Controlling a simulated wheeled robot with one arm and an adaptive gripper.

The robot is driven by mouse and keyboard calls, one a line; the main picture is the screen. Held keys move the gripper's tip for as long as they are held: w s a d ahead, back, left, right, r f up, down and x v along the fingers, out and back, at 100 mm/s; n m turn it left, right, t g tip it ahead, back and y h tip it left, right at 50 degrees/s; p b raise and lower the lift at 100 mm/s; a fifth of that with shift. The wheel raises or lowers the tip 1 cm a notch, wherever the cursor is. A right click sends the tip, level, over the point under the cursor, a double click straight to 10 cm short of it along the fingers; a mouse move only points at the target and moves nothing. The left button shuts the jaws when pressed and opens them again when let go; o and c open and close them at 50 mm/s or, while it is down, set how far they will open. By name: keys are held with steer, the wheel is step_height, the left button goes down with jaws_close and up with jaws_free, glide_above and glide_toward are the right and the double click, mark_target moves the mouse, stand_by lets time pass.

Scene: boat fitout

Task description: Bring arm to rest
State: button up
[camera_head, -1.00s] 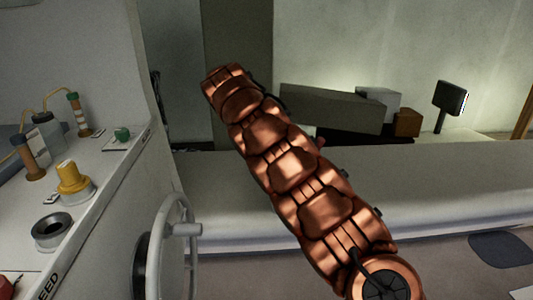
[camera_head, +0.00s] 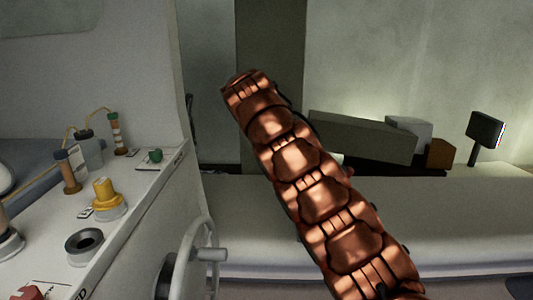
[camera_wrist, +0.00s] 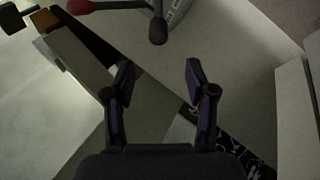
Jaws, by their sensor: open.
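My copper-coloured arm (camera_head: 322,197) rises diagonally across the middle of the head view, from the lower right to the upper left. Its far end is raised in front of the back wall. My gripper (camera_wrist: 158,75) shows in the wrist view with its two dark fingers apart and nothing between them. The gripper itself cannot be made out in the head view.
A console (camera_head: 130,215) with knobs, bottles and a yellow-topped part (camera_head: 107,193) stands at the left. A wheel (camera_head: 205,260) is on its side. A bench (camera_head: 440,215) crosses behind my arm. A long grey box (camera_head: 362,137) and a dark lamp-like panel (camera_head: 486,130) stand behind it.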

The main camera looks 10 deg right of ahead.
steer(key=s+d+r+m+g+y+p, duration=0.15)
steer(key=s+d, duration=0.25)
steer(key=s, duration=0.7)
steer(key=s+d+r+m+g+p, duration=0.1)
steer(key=s+d+r+m+p, duration=0.2)
steer(key=s, duration=0.8)
steer(key=s+a+f+y+p, duration=0.1)
steer(key=s+a+f, duration=0.2)
steer(key=s, duration=0.6)
steer(key=s+a+f+n+g+y+p, duration=0.1)
steer(key=s+a+f, duration=0.2)
steer(key=s, duration=0.6)
steer(key=s+a+f+g+y+p, duration=0.1)
steer(key=s+f, duration=0.4)
steer(key=s, duration=0.5)
steer(key=shift+a+y, duration=0.45)
steer(key=shift+a, duration=0.55)
